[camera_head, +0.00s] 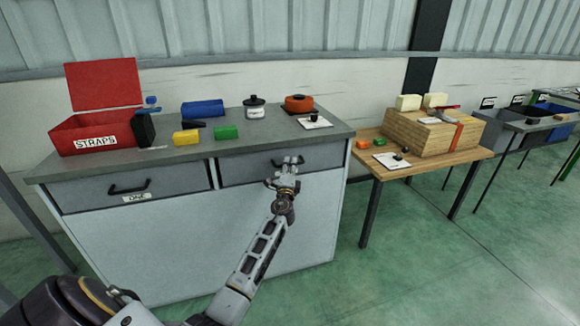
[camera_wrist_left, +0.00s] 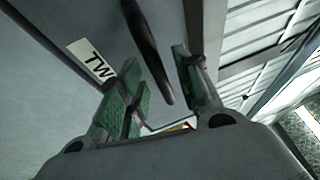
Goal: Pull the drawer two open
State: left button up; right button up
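Drawer two (camera_head: 240,168) is the right drawer of the grey cabinet, and its front looks flush. Its dark bar handle (camera_head: 291,162) is partly covered by my left gripper (camera_head: 285,181). In the left wrist view, a white label (camera_wrist_left: 92,60) reading "TW" shows on the drawer front, the rest cut off by a finger. The dark handle (camera_wrist_left: 147,48) runs into the gap between the green-padded fingers of my left gripper (camera_wrist_left: 160,90). The fingers are apart, with space on both sides of the bar. My right gripper is out of view.
Drawer one (camera_head: 90,190), with its own handle, is shut at left. A wooden table (camera_head: 440,165) stands at right.

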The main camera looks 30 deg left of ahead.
pick_arm(q)
jog(key=shift+w+a+r, duration=0.1)
jog(key=shift+w+a, duration=0.15)
jog(key=shift+w, duration=0.25)
grip_shut()
